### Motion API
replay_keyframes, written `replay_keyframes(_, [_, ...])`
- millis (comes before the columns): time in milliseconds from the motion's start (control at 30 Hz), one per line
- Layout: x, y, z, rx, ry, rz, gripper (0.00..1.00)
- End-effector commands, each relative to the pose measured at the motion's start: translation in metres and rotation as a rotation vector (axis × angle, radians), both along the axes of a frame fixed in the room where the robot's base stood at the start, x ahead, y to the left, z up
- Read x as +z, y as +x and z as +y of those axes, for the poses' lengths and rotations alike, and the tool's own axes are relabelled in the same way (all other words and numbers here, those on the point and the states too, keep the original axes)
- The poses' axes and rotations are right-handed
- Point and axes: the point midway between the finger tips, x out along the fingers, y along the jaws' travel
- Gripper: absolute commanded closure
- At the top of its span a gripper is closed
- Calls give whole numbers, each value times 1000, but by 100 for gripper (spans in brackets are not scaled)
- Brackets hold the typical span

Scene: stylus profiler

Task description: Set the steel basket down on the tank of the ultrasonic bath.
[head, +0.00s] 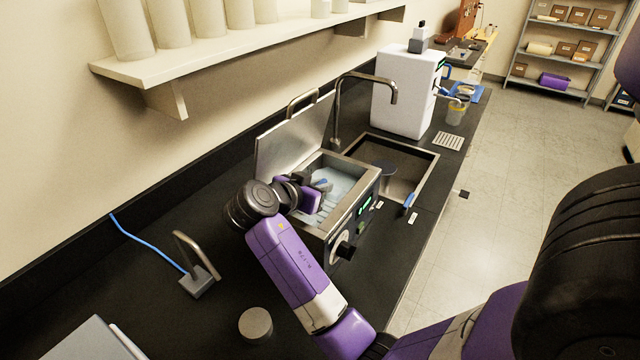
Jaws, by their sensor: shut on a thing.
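The ultrasonic bath (361,217) stands on the black bench in the head view, with a green-lit front panel and a knob. Its hinged lid (290,138) is raised at the back left. The open tank shows a pale interior. My gripper (322,185) reaches in from the left over the tank opening and is shut. The steel basket (326,208) shows only in part, as pale thin bars at the tank opening under my gripper. My wrist and fingers hide much of it. I cannot tell whether it touches the tank.
A sink (405,172) with a tall faucet (393,92) lies behind the bath. A white box-shaped device (403,95) stands beyond. A bent metal stand (196,275) with a blue cable and a round grey disc (256,323) are on the near bench. A wall shelf (250,42) overhangs the left.

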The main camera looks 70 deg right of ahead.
Motion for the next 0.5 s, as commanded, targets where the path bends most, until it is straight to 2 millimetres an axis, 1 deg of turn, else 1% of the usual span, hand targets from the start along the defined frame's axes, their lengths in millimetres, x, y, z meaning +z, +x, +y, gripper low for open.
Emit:
replay_keyframes(33, [-7,0,3,2,-1,-1,100])
replay_keyframes(67, [-8,0,3,1,-2,-2,100])
replay_keyframes(367, [-8,0,4,0,-3,-4,100])
replay_keyframes(500, [-11,0,4,0,-2,-3,100])
